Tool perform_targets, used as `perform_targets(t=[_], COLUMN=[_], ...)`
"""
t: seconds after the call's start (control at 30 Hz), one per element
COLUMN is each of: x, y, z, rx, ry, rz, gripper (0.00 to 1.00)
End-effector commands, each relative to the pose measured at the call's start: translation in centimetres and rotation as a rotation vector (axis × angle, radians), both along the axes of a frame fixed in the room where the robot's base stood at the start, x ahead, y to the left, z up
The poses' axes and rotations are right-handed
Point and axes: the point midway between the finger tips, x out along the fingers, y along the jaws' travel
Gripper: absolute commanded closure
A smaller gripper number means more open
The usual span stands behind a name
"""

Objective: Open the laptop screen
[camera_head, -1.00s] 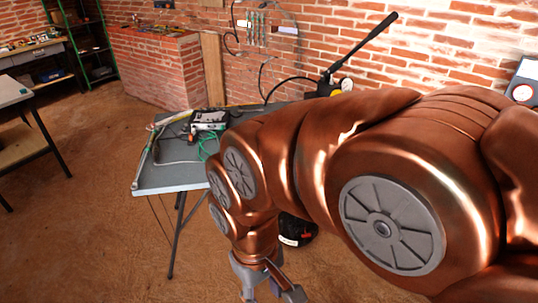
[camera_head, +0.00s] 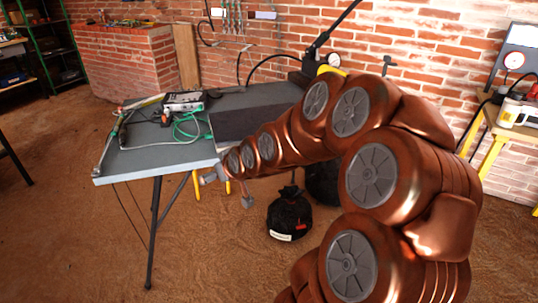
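I cannot make out a laptop for certain. My gripper (camera_head: 229,190) is at the table's front right corner, just below and beside the table edge. Its two fingers are spread apart, with nothing seen between them.
A grey device (camera_head: 184,102) with green cables (camera_head: 188,130) sits on the table's left part. A black bag (camera_head: 289,214) stands on the floor to the right. A black lever with a gauge (camera_head: 334,60) rises behind the table. The front left floor is clear.

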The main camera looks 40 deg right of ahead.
Motion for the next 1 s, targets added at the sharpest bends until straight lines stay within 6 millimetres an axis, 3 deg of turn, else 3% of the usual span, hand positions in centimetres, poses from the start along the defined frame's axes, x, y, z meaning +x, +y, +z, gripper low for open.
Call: perform_targets(t=[0.03,0.2,0.4,0.5,0.73,1.0], x=[1.0,2.9,1.9,1.0,0.5,2.9], y=[-2.4,-10.4,-18.7,-21.2,-23.2,-24.2], z=[-2.4,-3.7,-4.0,-3.9,-3.3,-3.2], rx=[-0.003,-0.059,-0.14,-0.172,-0.2,-0.2], ry=[-0.068,-0.319,-0.552,-0.619,-0.677,-0.676], rz=[-0.035,-0.152,-0.293,-0.34,-0.377,-0.375], gripper=[0.0,0.0,0.0,0.0,0.0,0.0])
